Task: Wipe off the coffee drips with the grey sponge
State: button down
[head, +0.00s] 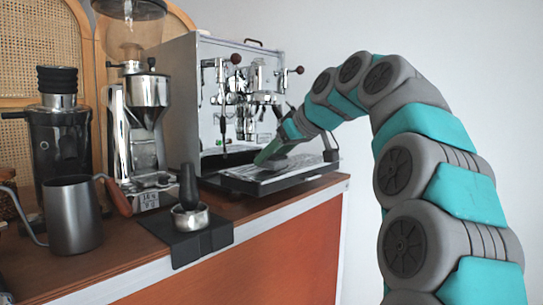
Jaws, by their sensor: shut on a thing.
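My arm reaches in from the right to the espresso machine (240,95). My gripper (276,152) is small in view, low over the drip tray (300,178) at the machine's front. It is shut on the grey sponge (284,163), which is partly hidden by the gripper and looks to be at the tray's surface. I cannot tell for sure whether the sponge touches the tray. No coffee drips can be made out at this size.
A portafilter (190,216) rests on a black mat (212,238) at the counter's front edge. A steel pitcher (73,215), a black grinder (60,135) and a taller grinder (147,100) stand to the left. Bare wooden counter (110,253) shows at the front.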

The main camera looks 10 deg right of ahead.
jog(key=shift+f, duration=0.35)
jog(key=shift+d, duration=0.1)
